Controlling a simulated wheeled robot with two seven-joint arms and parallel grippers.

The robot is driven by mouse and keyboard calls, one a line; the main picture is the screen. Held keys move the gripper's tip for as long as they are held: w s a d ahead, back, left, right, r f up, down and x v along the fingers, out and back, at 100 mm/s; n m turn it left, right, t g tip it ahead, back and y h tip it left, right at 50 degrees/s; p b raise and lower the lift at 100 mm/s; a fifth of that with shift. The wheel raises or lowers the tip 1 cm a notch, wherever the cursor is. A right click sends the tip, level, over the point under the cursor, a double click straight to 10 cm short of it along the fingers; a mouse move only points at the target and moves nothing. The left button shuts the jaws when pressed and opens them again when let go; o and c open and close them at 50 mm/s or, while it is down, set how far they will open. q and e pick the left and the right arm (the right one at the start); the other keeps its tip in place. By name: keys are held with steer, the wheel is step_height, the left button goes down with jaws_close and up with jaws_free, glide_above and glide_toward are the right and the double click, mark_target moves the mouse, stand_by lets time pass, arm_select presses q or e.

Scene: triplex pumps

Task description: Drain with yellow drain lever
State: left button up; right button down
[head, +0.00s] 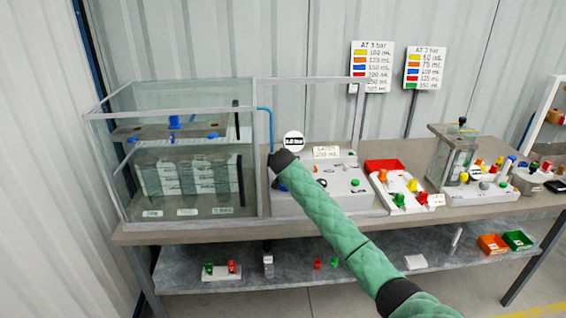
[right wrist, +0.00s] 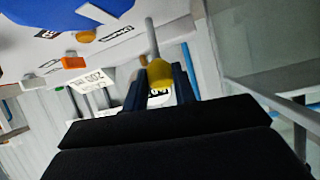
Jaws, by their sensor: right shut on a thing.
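The yellow drain lever (right wrist: 159,73) has a yellow knob on a thin grey rod and sits between the dark fingers of my right gripper (right wrist: 160,85) in the right wrist view. The gripper is shut on the knob. In the head view my right gripper (head: 273,160) is at the left edge of the white pump panel (head: 335,203), beside the glass tank (head: 190,198). The lever is hidden there behind the gripper. My left gripper is not in view.
A round gauge (head: 293,141) stands right behind my right gripper. A blue hose (head: 271,125) runs down beside the tank. The lower shelf (head: 340,275) holds several small parts.

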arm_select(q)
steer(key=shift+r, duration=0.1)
arm_select(e)
steer(key=shift+f, duration=0.15)
steer(key=c, duration=1.3)
jaws_free()
steer(key=shift+o, duration=0.8)
steer(key=shift+s, duration=0.1)
steer(key=shift+s, duration=0.15)
steer(key=shift+s+r+b, duration=0.3)
steer(key=shift+s, duration=0.05)
steer(key=b+v, duration=0.2)
steer(key=v, duration=0.4)
steer(key=shift+a, duration=0.1)
steer(key=shift+s+r, duration=0.25)
steer(key=shift+s, duration=0.05)
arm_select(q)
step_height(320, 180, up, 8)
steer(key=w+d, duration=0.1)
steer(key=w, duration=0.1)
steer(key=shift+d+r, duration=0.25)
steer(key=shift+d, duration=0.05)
